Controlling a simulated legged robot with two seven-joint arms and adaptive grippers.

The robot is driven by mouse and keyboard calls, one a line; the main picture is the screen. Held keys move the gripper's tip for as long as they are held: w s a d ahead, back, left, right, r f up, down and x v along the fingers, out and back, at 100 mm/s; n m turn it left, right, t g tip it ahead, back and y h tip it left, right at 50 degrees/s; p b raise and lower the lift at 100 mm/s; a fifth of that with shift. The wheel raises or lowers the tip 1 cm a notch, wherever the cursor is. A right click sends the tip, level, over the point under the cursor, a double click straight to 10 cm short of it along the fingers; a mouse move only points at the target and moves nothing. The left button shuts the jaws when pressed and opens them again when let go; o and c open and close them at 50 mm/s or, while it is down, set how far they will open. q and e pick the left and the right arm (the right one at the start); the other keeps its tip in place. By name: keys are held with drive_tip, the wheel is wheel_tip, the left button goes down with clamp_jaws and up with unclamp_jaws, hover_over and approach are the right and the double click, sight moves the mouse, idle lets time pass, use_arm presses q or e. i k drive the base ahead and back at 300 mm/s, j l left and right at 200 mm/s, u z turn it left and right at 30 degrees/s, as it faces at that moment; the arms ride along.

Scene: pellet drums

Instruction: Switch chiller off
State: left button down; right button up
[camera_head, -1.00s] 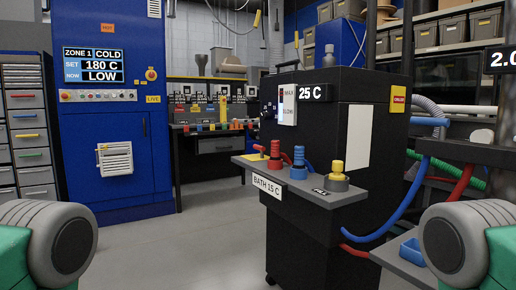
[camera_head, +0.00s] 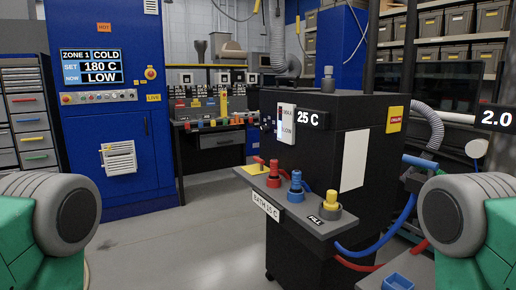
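The chiller appears to be the black cabinet (camera_head: 310,215) right of centre, standing upright on the floor. Its display (camera_head: 312,120) reads 25 C, next to a white level gauge (camera_head: 287,126) marked MAX and LOW. A grey shelf (camera_head: 292,213) on its front carries a BATH 15 C label (camera_head: 266,205), a red fitting (camera_head: 274,176), a blue fitting (camera_head: 295,186) and a yellow-topped cap (camera_head: 329,205) by a FILL label. A small dark knob-like part (camera_head: 267,124) sticks out at its left edge. Neither gripper is in view; only my upper arm parts show at both sides.
A blue cabinet (camera_head: 112,165) at the left shows ZONE 1 COLD, SET 180 C, NOW LOW. Blue and red hoses leave the chiller's right side near a blue tray (camera_head: 397,281). A workbench (camera_head: 213,142) stands behind. The grey floor (camera_head: 190,240) in front is clear.

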sight(256, 159)
drive_tip(key=i+j+z, duration=0.5)
drive_tip(key=i, duration=0.3)
drive_tip(key=i+j+z, duration=0.5)
drive_tip(key=i+j, duration=0.25)
drive_tip(key=j, duration=0.15)
